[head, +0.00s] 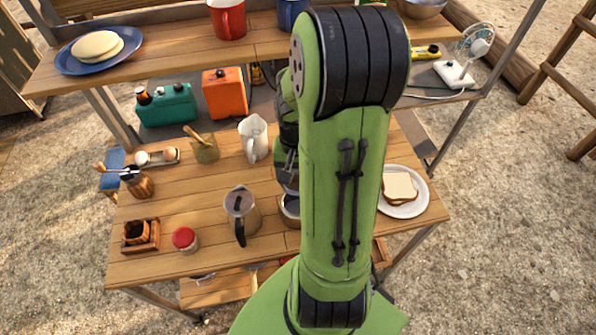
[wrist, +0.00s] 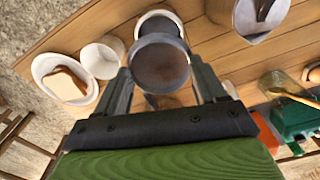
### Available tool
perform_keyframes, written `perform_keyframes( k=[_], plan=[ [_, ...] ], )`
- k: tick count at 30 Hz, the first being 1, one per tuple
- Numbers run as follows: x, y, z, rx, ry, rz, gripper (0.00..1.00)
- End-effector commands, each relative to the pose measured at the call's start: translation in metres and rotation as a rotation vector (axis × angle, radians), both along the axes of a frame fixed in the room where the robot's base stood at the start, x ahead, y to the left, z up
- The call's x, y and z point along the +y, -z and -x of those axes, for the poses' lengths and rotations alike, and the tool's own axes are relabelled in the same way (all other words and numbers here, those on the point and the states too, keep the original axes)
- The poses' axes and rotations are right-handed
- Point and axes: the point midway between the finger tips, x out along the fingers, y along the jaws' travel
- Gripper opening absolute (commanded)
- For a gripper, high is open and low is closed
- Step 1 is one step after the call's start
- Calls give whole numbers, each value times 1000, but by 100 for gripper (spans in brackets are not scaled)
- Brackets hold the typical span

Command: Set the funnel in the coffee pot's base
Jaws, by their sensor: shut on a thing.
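My gripper (wrist: 160,78) is shut on the funnel (wrist: 160,65), a round metal piece with a brown inside, held between the two fingers in the wrist view. A pale round rim behind the funnel looks like the coffee pot's base (wrist: 158,20); the funnel covers part of it. I cannot tell the gap between them. In the head view the metal base (head: 290,208) stands on the table, partly hidden by my arm, with my gripper (head: 287,178) just beyond it. The pot's upper part (head: 241,210), with a black handle, stands left of the base.
A plate with bread (head: 401,191) lies right of my arm. A white cup (wrist: 102,57) stands beside the funnel in the wrist view. A red-lidded jar (head: 185,239), a white pitcher (head: 253,138) and a wooden box (head: 141,236) stand to the left. A shelf (head: 170,50) runs above the back.

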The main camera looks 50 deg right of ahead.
Motion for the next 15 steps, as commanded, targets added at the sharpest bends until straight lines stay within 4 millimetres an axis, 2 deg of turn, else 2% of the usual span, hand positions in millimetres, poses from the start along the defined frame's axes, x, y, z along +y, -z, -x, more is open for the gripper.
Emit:
perform_keyframes(
  k=[1,15],
  plan=[
    [0,7,0,1,0,-1,41],
    [0,40,0,0,0,-1,41]
  ],
)
